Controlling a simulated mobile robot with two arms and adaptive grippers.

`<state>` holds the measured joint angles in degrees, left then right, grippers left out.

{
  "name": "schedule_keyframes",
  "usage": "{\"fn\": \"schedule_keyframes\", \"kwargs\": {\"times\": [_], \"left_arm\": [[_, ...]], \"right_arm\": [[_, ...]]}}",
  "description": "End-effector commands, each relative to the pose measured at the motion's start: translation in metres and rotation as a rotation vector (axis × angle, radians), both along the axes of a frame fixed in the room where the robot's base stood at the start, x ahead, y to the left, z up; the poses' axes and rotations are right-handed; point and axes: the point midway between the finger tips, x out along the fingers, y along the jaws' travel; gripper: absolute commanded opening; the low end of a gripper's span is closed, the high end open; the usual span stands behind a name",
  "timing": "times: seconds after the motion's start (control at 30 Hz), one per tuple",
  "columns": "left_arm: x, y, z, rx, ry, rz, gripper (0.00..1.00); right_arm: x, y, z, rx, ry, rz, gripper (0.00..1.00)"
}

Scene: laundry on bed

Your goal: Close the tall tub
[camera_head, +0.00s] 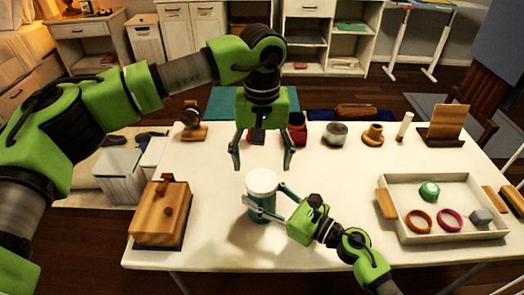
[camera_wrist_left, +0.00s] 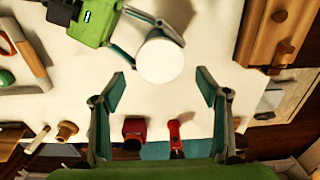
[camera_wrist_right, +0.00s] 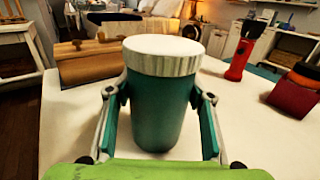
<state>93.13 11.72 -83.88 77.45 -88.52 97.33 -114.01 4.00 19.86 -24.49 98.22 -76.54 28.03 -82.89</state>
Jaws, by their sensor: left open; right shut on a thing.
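The tall tub (camera_head: 264,205) is a teal cylinder with a white ribbed lid (camera_head: 262,181) sitting on its top; it stands upright on the white table. In the right wrist view the tub (camera_wrist_right: 158,110) is between the fingers, and its lid (camera_wrist_right: 162,50) looks level. My right gripper (camera_head: 264,206) is shut on the tub's body from the right. My left gripper (camera_head: 262,162) is open and empty, pointing down just behind and above the tub. In the left wrist view the lid (camera_wrist_left: 160,60) lies beyond the open fingertips. Whether the lid is fully seated cannot be told.
A wooden box (camera_head: 160,215) stands at the table's left. A white tray (camera_head: 405,222) with rings, a green item and a grey block is at the right. A red container (camera_head: 298,130), grey tin (camera_head: 336,133) and wooden stand (camera_head: 445,125) line the back edge.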

Motion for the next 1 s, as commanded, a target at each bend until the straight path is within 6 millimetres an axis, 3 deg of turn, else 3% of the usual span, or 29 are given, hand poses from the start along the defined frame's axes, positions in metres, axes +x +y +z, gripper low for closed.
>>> {"fn": "schedule_keyframes", "kwargs": {"times": [1.0], "left_arm": [[0.000,0.000,0.015,-0.001,-0.002,2.125,0.68]], "right_arm": [[0.000,0.000,0.000,0.000,0.000,0.000,0.00]]}}
